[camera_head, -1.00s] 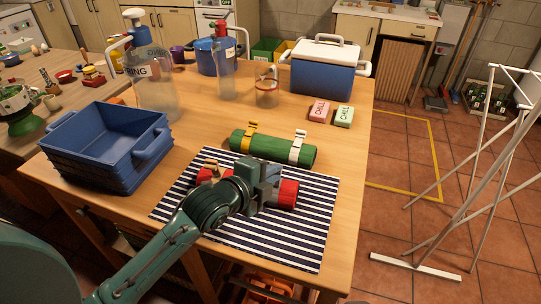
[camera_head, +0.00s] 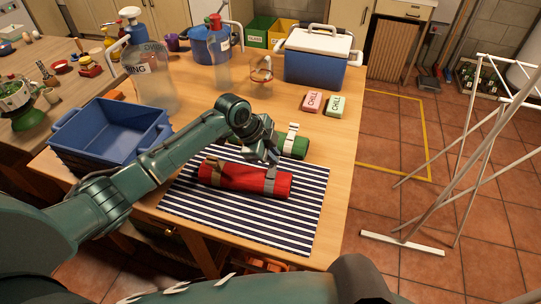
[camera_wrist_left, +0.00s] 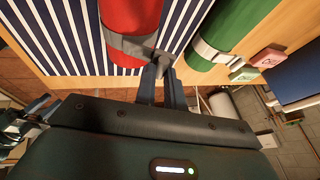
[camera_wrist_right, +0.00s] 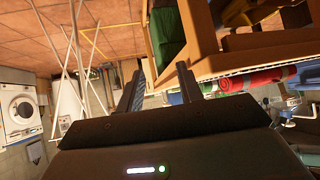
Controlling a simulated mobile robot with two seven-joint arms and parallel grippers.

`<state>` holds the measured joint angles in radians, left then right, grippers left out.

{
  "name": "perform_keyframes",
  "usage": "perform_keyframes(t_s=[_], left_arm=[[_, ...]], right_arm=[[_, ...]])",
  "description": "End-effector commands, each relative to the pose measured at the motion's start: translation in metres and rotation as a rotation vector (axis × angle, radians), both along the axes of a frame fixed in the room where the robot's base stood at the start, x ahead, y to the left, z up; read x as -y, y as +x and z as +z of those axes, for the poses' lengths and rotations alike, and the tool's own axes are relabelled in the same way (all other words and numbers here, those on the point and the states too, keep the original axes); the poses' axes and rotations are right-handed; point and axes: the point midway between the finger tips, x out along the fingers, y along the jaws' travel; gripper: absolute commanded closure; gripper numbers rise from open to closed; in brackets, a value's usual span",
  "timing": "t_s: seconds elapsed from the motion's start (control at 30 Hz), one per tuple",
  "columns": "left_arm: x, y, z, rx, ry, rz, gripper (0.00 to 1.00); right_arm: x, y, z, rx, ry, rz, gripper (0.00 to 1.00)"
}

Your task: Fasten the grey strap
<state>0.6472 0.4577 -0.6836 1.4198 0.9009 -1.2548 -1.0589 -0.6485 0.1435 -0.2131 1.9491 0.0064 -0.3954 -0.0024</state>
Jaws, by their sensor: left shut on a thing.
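A red roll (camera_head: 228,177) lies on a navy-and-white striped mat (camera_head: 250,220). The grey strap (camera_head: 270,181) goes around the roll near its right end; a tan strap (camera_head: 215,170) sits near its left end. My left gripper (camera_head: 275,156) is at the back of the roll near the grey strap. In the left wrist view its fingertips (camera_wrist_left: 162,65) are shut on the end of the grey strap (camera_wrist_left: 128,43), beside the red roll (camera_wrist_left: 130,15).
A green roll (camera_head: 296,146) with a white strap lies just behind, partly hidden by my left arm. A blue crate (camera_head: 112,134), spray bottles, a cooler (camera_head: 318,62) and pink (camera_head: 312,102) and green boxes (camera_head: 336,106) stand around. A white rack (camera_head: 470,150) stands right.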

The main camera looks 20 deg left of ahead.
Motion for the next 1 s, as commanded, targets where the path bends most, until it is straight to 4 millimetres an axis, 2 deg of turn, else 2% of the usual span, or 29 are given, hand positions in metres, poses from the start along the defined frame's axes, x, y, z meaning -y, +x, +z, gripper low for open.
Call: perform_keyframes(t_s=[0.2, 0.5, 1.0], left_arm=[[0.001, 0.013, -0.010, -0.194, -0.017, -0.001, 1.00], [0.001, 0.021, -0.021, -0.392, -0.030, -0.001, 1.00], [0.000, 0.024, -0.025, -0.505, -0.035, -0.002, 1.00]], right_arm=[[-0.001, 0.003, -0.009, 0.012, 0.009, -0.005, 0.64], [-0.009, 0.007, -0.015, 0.051, 0.037, 0.000, 0.64], [-0.018, 0.007, -0.012, 0.089, 0.047, 0.040, 0.64]])
